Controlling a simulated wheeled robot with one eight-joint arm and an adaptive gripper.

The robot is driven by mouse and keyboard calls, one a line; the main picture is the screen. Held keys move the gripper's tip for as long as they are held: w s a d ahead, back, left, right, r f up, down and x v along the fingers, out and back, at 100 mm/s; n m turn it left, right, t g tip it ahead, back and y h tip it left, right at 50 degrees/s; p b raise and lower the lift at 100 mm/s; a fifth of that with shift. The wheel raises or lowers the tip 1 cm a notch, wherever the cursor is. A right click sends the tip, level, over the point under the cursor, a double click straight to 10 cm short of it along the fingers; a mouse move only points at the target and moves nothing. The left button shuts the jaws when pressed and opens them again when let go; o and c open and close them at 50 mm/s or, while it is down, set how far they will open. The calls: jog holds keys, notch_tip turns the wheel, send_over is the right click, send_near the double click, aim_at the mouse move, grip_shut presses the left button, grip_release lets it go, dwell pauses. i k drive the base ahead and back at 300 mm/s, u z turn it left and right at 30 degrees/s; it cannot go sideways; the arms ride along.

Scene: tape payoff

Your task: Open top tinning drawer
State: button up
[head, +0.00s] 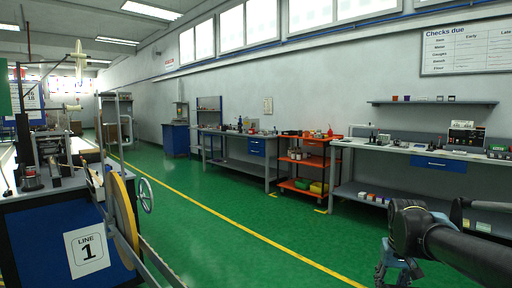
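A stack of blue drawers (257,147) hangs under the grey workbench (230,134) at the middle of the back wall. The drawers look shut. A single wide blue drawer (440,163) sits under the top of the nearer bench at right and also looks shut. No label shows which one is the tinning drawer. My arm reaches in from the lower right. My gripper (392,273) is at the bottom edge, partly cut off, far from the middle drawers and apart from both benches. Its fingertips cannot be made out.
An orange cart (304,163) with bins stands between the benches. A blue machine with a "Line 1" sign (87,252) and a yellow wheel (125,222) fills the left. The green floor (220,225) between is clear, with a yellow line along it.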

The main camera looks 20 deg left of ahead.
aim_at(265, 141)
jog(key=u, duration=0.3)
jog(key=i, duration=1.95)
jog(key=u, duration=0.6)
jog(key=i, duration=3.9)
jog(key=z, duration=0.35)
jog(key=i, duration=1.95)
jog(key=z, duration=0.25)
